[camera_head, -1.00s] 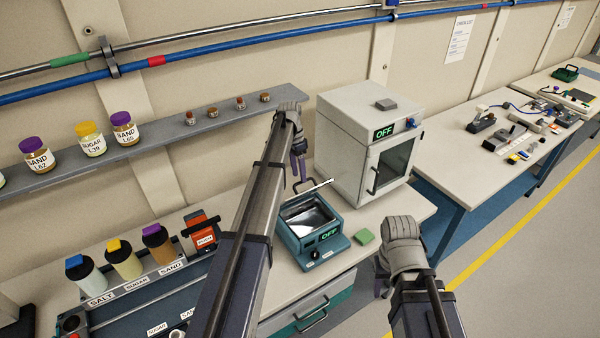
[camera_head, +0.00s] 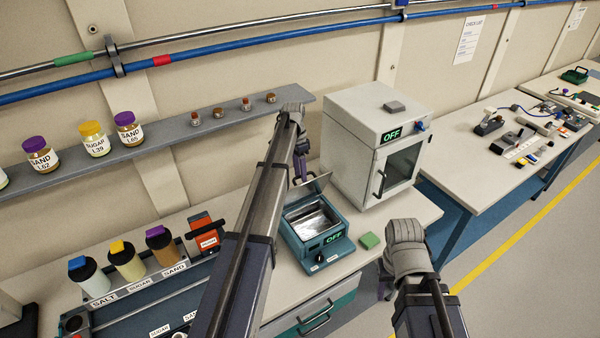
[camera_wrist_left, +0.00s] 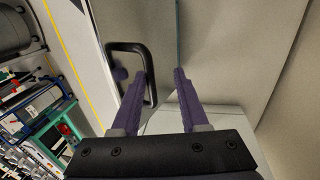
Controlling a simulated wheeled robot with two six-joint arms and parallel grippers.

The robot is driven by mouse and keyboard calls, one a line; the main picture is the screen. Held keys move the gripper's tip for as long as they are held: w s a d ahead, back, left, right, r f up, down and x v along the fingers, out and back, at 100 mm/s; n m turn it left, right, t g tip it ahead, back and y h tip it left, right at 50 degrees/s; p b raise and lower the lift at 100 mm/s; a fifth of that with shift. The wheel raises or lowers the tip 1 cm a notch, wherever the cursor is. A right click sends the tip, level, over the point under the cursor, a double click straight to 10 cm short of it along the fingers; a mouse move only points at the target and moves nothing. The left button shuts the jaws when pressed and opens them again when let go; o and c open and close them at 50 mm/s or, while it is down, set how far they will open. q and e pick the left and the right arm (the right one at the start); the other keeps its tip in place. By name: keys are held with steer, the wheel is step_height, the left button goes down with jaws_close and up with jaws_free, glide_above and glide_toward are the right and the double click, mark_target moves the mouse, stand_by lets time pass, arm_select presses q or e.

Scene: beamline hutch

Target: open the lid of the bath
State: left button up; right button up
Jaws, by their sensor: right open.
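The bath (camera_head: 345,247) is a teal box on the bench with a green OFF display. Its metal basin is uncovered. The grey lid (camera_head: 314,187) stands raised along the back edge of the basin, tilted up.
A white oven (camera_head: 350,130) with a black door handle (camera_wrist_left: 148,70) stands close to the right of my left gripper. A green block (camera_head: 369,241) lies right of the bath. A wall shelf (camera_head: 200,129) with jars is behind. Bottles stand in a rack (camera_head: 145,291) at left.

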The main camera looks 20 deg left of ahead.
step_height(320, 180, up, 7)
steer(key=p, duration=0.6)
steer(key=shift+p, duration=0.3)
